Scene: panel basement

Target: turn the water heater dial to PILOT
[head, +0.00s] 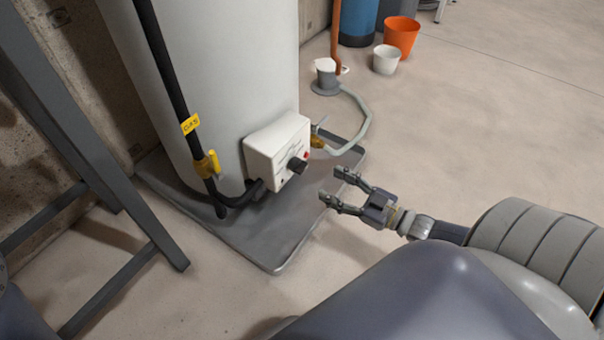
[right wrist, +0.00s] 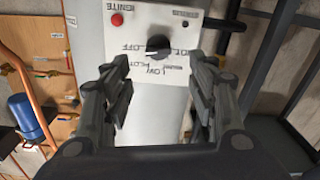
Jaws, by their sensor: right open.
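The water heater (head: 235,75) is a tall white tank standing on a grey pad. Its white control box (head: 268,148) sits low on the tank and carries a black dial (head: 297,165) on its front. In the right wrist view the dial (right wrist: 158,46) lies ahead, between the lines of the fingers, with OFF, LOW, PILOT and HOT lettering around it. The dial's exact setting is hard to read. A red IGNITE button (right wrist: 117,19) is on the same face. My right gripper (head: 340,190) is open and empty, a short way right of the dial and apart from it. My left gripper is not seen.
A black gas pipe with a yellow valve (head: 207,164) runs down the tank's left side. A pale hose (head: 366,122) curves right of the box. A dark metal frame (head: 85,150) stands at left. Orange (head: 401,36) and white buckets (head: 386,59) stand behind. Floor at right is clear.

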